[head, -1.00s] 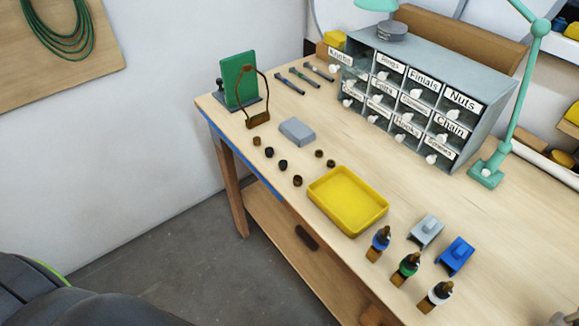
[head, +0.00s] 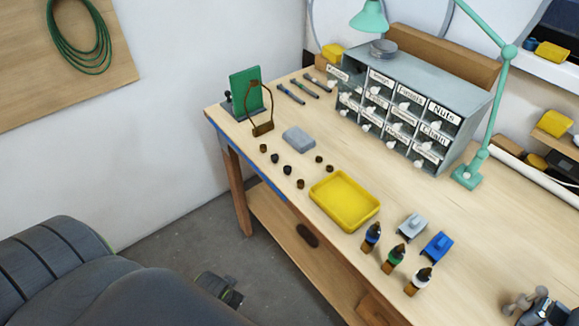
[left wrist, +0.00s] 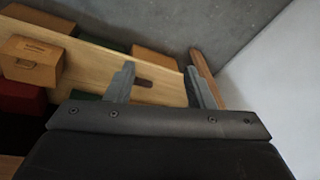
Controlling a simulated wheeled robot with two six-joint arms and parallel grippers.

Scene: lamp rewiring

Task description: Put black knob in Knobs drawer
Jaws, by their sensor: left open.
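Several small knobs lie loose on the workbench (head: 420,235) left of the yellow tray. Two look black (head: 275,158) (head: 287,170); the others look brown. The Knobs drawer (head: 338,74) is at the top left of the grey drawer cabinet (head: 461,88); its front stands out from the row, so it looks pulled open. My left gripper (head: 226,291) is low, in front of the bench and away from the knobs. In the left wrist view it is open and empty (left wrist: 158,80).
The yellow tray (head: 346,229) lies near the front edge. A grey block (head: 299,139), a green board (head: 245,88) with a wire loop and several tools stand near the knobs. Bottles (head: 395,258) and a blue clamp-like part (head: 437,247) are at right. The teal lamp (head: 467,175) stands beside the cabinet.

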